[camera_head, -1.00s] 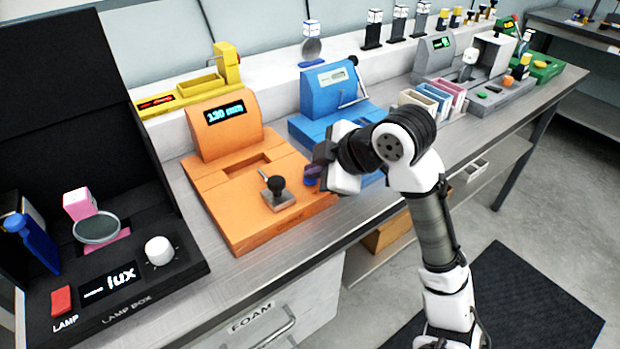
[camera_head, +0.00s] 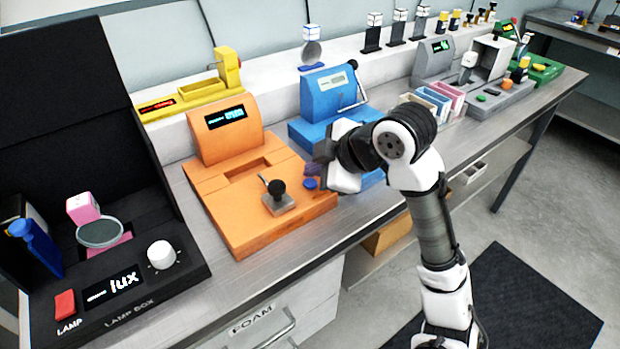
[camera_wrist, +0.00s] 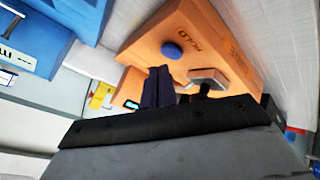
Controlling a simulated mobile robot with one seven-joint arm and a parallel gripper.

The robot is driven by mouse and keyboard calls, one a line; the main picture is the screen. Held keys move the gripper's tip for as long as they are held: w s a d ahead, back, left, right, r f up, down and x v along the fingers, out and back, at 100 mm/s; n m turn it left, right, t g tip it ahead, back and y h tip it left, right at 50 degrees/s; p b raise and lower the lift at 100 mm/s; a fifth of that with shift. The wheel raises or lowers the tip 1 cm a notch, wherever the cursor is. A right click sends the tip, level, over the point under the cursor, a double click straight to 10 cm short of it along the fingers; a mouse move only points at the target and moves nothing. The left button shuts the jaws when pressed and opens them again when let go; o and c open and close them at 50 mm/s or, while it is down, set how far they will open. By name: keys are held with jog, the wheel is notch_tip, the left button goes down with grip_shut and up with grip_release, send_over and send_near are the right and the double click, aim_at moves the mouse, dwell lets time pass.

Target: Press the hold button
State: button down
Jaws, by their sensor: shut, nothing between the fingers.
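The hold button is a round blue button (camera_head: 310,183) on the right front of the orange device (camera_head: 232,218), beside a black-knobbed lever (camera_head: 278,190). In the wrist view the blue button (camera_wrist: 172,51) stands out next to the printed word HOLD. My gripper (camera_head: 314,170) is shut and empty, with its dark fingertips just above and behind the button in the head view. In the wrist view the shut fingers (camera_wrist: 160,85) point toward the orange top, below the button in the picture. A gap seems to show between fingertips and button.
A blue device (camera_head: 325,95) stands right behind my gripper. A black lamp box (camera_head: 150,300) is at the left, and a yellow device (camera_head: 175,106) is at the back. The steel bench edge (camera_head: 290,262) runs along the front.

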aim_at(316, 185)
notch_tip(316, 185, up, 6)
jog(key=p, duration=0.4)
jog(key=shift+f, duration=0.15)
